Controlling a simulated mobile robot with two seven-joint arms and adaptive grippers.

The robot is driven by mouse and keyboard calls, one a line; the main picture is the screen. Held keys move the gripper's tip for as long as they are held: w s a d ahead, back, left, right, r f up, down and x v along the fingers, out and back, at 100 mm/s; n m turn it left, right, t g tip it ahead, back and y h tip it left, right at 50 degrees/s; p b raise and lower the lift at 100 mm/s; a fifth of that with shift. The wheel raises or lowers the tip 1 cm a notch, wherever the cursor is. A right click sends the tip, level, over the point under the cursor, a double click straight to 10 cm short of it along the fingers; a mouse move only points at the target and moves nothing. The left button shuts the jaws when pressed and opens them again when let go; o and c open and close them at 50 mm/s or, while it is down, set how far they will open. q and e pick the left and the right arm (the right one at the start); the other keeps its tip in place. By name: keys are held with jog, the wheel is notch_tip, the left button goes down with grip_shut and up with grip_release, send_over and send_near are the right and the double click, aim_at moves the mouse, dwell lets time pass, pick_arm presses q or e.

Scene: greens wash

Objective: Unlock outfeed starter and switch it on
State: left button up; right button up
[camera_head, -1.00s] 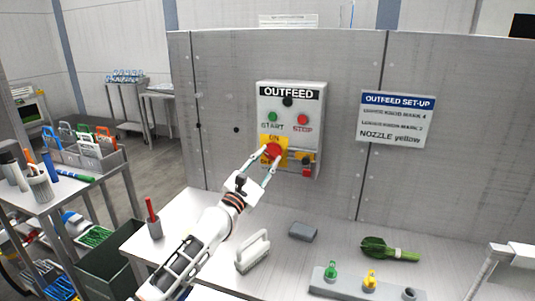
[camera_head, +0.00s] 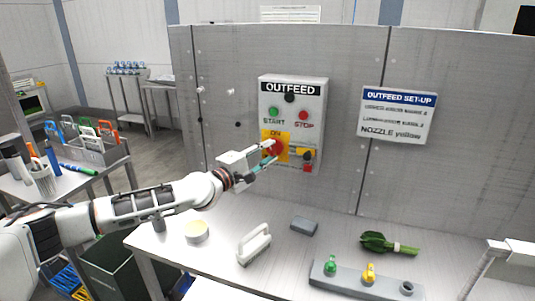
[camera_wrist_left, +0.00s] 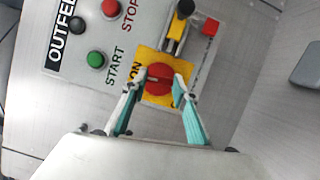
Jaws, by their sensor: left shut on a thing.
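The outfeed starter box (camera_head: 318,110) is mounted on the grey wall panel, with a green START button (camera_head: 273,112) and a red STOP button (camera_head: 303,115). Below them is a red rotary switch (camera_wrist_left: 158,80) on a yellow plate (camera_head: 283,152) with ON at its top. My left gripper (camera_head: 270,151) is shut on the red switch, one teal-padded finger on each side of it. Right of the switch are a yellow-and-black part (camera_head: 306,156) and a small red block (camera_head: 308,168); whether they are locked I cannot tell. My right gripper is out of view.
On the bench below lie a white-handled brush (camera_head: 254,245), a grey block (camera_head: 304,226), a bunch of greens (camera_head: 388,243) and a grey nozzle rack (camera_head: 345,284). A side table (camera_head: 85,180) stands at left. A set-up sign (camera_head: 398,115) hangs at right.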

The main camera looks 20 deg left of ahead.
pick_arm(q)
jog(key=shift+r+m, duration=0.15)
jog(key=shift+m, duration=0.45)
jog(key=shift+d+m+g, duration=0.1)
jog(key=shift+m+g, duration=0.2)
jog(key=o, duration=1.1)
jog(key=shift+s, duration=0.1)
jog(key=v, duration=1.2)
jog(key=shift+d, duration=0.1)
